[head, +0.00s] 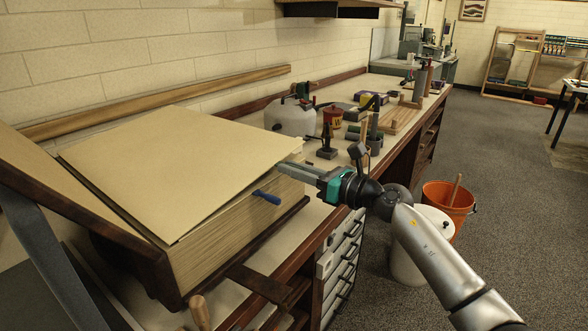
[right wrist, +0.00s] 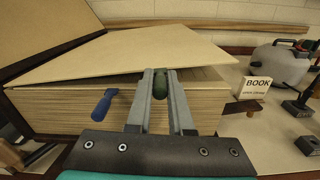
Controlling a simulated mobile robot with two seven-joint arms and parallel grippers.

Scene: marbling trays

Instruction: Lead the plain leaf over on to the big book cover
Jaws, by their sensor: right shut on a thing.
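The plain leaf (head: 185,165) is a pale tan sheet lying over the thick page block (head: 235,225) of the big book; it also shows in the right wrist view (right wrist: 165,48). A dark gap shows under its near edge there, so that edge sits slightly raised. The big book cover (head: 70,195) is a dark-edged brown board, tilted up at the left. My right gripper (head: 287,167) is at the leaf's right corner, shut on a dark green grip (right wrist: 160,88) at the leaf's edge. How the grip joins the leaf is hidden. My left gripper is out of view.
A blue handle (head: 266,196) sticks out of the page block's side. A small "BOOK" card (right wrist: 254,88) stands to the right. Tools and pots, including a red pot (head: 333,117), crowd the bench behind. An orange bucket (head: 447,205) stands on the floor.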

